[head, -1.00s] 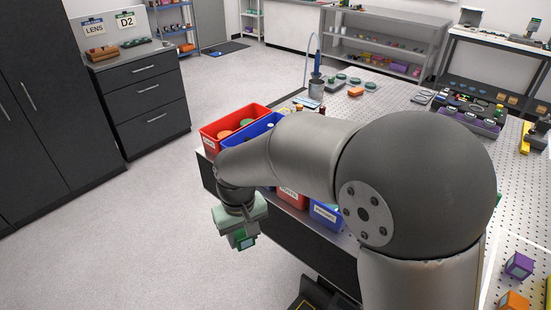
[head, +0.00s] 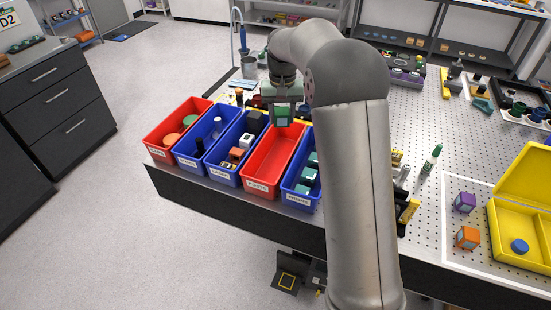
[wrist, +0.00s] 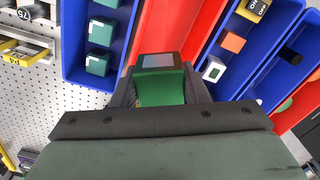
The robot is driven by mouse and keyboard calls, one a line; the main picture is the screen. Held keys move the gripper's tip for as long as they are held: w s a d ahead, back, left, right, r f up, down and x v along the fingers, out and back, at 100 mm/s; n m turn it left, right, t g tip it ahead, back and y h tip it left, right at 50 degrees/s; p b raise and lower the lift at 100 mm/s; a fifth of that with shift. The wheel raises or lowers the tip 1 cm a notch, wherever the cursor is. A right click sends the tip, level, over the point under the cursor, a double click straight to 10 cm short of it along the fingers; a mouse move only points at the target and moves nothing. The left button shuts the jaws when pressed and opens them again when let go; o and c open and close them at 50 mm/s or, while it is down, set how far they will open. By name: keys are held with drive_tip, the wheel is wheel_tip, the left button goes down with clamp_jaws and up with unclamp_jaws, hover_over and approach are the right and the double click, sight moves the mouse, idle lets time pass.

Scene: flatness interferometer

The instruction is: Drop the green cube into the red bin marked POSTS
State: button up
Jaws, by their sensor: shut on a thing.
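The green cube (head: 282,116) is in my gripper (head: 283,108), held above the far end of the red bin marked POSTS (head: 262,187). In the wrist view the green cube (wrist: 160,85) sits between the two fingers of my gripper (wrist: 160,92), with a grey panel on its far face. The POSTS bin (wrist: 178,28) shows behind it as a bare red floor. The bin looks empty where I can see into it; the cube and gripper hide part of it.
Blue bins stand on both sides: one with green cubes (head: 296,199) at right, one with mixed blocks (head: 222,178) at left. Another blue bin (head: 190,160) and a red bin (head: 158,145) stand further left. A yellow case (head: 500,245) lies at right.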

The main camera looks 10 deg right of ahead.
drive_tip(key=shift+w+d, duration=0.1)
drive_tip(key=shift+d, duration=0.15)
wheel_tip(320, 180, down, 6)
drive_tip(key=b, duration=0.4)
drive_tip(key=shift+a, duration=0.1)
drive_tip(key=shift+r, duration=0.1)
drive_tip(key=o, duration=1.2)
drive_tip(key=shift+c, duration=0.2)
wheel_tip(320, 180, up, 17)
drive_tip(key=b, duration=0.1)
drive_tip(key=shift+r, duration=0.2)
